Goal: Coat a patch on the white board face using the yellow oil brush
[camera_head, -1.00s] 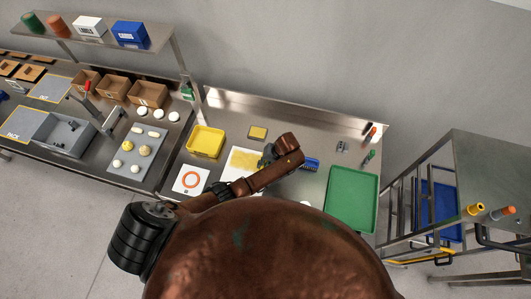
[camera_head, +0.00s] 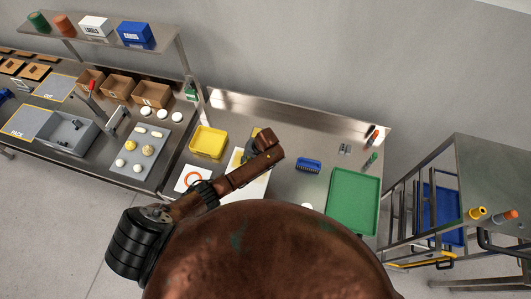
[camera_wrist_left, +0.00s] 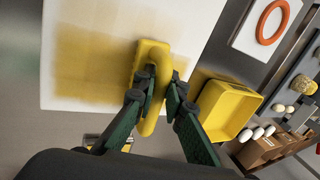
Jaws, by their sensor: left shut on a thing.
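The white board (camera_wrist_left: 112,12) fills much of the left wrist view and carries a broad yellow coated patch (camera_wrist_left: 85,60). In the head view the board (camera_head: 256,187) is partly covered by my left arm. My left gripper (camera_wrist_left: 160,88) is shut on the yellow oil brush (camera_wrist_left: 150,58). The brush lies over the patch, near the board's edge on the yellow tray side; whether it presses on the face I cannot tell. In the head view the left gripper's fingers and the brush are mostly hidden behind my arm. My right gripper is not in view.
A yellow tray (camera_head: 208,142) stands left of the board, near a card with an orange ring (camera_head: 191,180). A blue brush (camera_head: 308,166) and a green tray (camera_head: 352,202) lie to the right. Bare steel shows between the board and the blue brush.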

